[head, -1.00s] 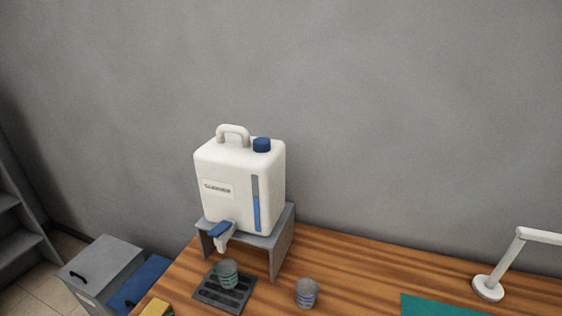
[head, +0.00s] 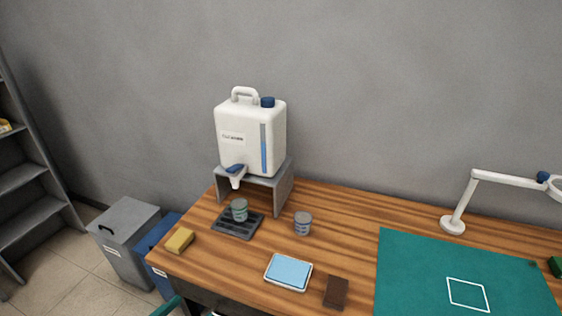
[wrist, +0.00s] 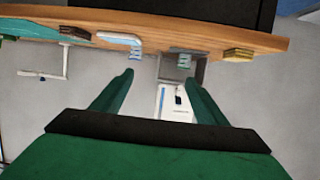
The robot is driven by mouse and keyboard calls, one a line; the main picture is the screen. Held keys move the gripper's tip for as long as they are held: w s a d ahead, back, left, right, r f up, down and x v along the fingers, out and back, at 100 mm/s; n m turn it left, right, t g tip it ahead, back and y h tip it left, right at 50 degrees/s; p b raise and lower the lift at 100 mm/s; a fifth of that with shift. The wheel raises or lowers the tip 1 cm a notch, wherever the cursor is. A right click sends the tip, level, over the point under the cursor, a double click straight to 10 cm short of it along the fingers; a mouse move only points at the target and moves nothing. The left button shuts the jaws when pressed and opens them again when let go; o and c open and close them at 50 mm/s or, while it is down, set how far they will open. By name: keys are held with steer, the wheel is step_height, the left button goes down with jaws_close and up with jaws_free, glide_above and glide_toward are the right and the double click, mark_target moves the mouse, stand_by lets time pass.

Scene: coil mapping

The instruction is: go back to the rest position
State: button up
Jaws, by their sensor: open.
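My gripper (wrist: 158,82) shows in the wrist view with its two green fingers spread apart. Nothing is held between them. The wrist picture looks upside down, with the table edge along the top. The white dispenser (wrist: 172,105) shows beyond and between the fingers, well apart from them. In the head view the dispenser (head: 240,142) stands on a grey stand at the back of the wooden table. A cup (head: 239,210) sits on the dark drip tray (head: 231,228) below its tap, and another cup (head: 303,224) stands to the right.
On the table (head: 222,268) lie a yellow sponge (head: 180,240), a light blue pad in a white tray (head: 288,272), a brown block (head: 336,292) and a green mat (head: 415,262). A white lamp (head: 453,225) stands at right. Bins (head: 127,240) and shelves are left.

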steer(key=s+d+f+n+y, duration=0.3)
steer(key=d+f+n, duration=0.15)
steer(key=f, duration=0.45)
steer(key=s+d+f+n+y, duration=0.3)
steer(key=d+f, duration=0.2)
steer(key=f, duration=0.4)
steer(key=s+d+r+m+t, duration=0.1)
steer(key=s+d+r, duration=0.2)
steer(key=s+d, duration=0.3)
steer(key=s+d+r+m+t, duration=0.1)
steer(key=s+d+r, duration=0.3)
steer(key=s, duration=0.8)
steer(key=shift+s+d, duration=0.35)
steer(key=shift+d, duration=0.8)
